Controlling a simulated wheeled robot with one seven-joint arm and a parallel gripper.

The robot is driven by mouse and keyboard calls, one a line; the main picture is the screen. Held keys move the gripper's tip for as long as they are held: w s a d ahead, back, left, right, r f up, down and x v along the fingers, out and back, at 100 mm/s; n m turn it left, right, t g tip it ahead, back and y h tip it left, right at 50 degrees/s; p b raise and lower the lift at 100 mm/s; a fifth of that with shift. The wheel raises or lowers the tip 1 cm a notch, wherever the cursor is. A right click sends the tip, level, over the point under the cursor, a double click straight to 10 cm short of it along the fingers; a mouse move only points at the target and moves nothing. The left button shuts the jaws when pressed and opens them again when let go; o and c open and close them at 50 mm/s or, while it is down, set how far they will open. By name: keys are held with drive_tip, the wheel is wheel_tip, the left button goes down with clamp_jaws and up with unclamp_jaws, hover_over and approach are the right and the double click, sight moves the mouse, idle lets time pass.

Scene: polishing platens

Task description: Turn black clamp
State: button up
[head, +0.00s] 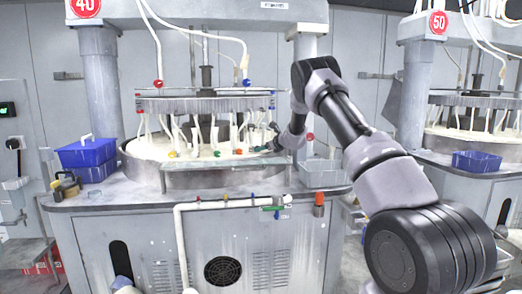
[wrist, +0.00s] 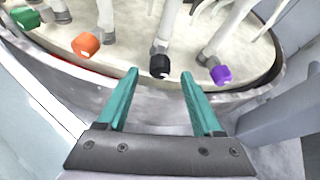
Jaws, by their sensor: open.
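The black clamp (wrist: 160,66) is a dark knob at the foot of a white hose, in the wrist view just beyond my gripper. My gripper (wrist: 158,82) has two teal fingers, open and empty, with the black clamp between and slightly past their tips. No contact shows. In the head view my gripper (head: 276,142) is at the right rim of the round polishing basin (head: 180,182). I cannot make out the black clamp there.
An orange clamp (wrist: 86,45) and a green clamp (wrist: 25,17) lie left of the black one, a purple clamp (wrist: 221,75) right of it. The basin's metal rim (wrist: 60,68) runs under my fingers. White hoses hang close above. Blue bins (head: 88,153) stand at the left.

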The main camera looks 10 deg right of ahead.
drive_tip(key=shift+x, duration=1.15)
clamp_jaws()
